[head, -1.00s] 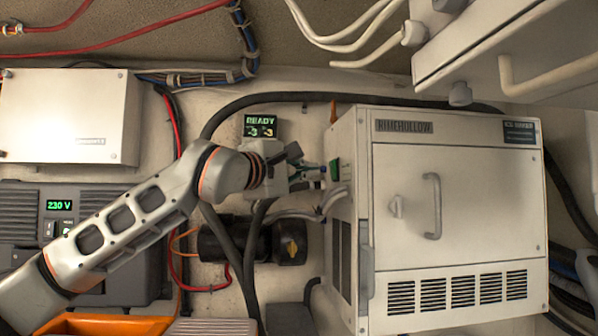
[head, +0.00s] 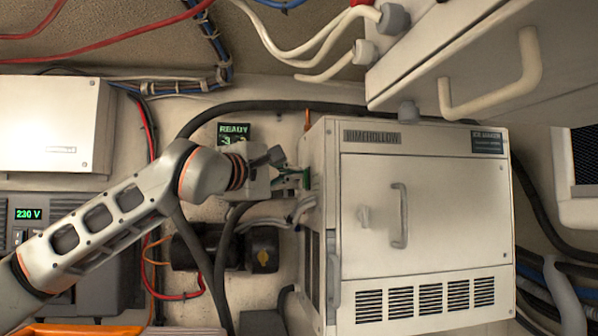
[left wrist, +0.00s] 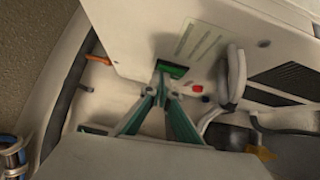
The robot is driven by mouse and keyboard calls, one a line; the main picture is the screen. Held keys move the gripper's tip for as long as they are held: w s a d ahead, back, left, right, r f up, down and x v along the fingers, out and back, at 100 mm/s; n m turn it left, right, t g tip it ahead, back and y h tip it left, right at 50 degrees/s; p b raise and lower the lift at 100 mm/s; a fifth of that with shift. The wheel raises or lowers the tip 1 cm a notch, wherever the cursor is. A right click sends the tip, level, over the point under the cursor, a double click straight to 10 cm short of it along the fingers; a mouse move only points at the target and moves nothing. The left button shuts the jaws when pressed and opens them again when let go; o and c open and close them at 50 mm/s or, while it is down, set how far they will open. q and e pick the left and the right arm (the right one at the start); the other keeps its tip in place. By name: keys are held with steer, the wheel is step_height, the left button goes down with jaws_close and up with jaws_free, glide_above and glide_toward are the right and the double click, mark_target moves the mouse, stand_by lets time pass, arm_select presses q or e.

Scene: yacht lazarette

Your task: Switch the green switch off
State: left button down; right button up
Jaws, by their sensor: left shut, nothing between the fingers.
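The green switch (head: 306,178) is on the left side wall of the white RIMEHOLLOW box (head: 425,220). The left wrist view shows the switch (left wrist: 173,69) as a green rocker in a dark surround, below a printed label. My left gripper (head: 295,180) comes in from the left and points at that wall. Its green fingers (left wrist: 163,90) are shut and empty, with the tips right at the switch. They cover part of it. I cannot tell whether they touch it, nor which way the rocker is tipped. My right gripper is not in view.
A small red part (left wrist: 197,88) and a looped pale cable (left wrist: 232,78) sit beside the switch. A black pump (head: 262,249) and hoses lie below my gripper. A READY display (head: 234,131) is behind it. A white cabinet with a handle (head: 500,80) overhangs the upper right.

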arm_select(q)
steer(key=s+a+r+b, duration=0.1)
steer(key=s+a+b, duration=0.1)
steer(key=s+a, duration=0.7)
steer(key=shift+r, duration=0.2)
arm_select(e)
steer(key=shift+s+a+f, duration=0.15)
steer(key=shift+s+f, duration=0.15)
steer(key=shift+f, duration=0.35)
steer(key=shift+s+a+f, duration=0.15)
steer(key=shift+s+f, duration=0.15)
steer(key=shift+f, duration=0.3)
arm_select(q)
steer(key=shift+a, duration=0.15)
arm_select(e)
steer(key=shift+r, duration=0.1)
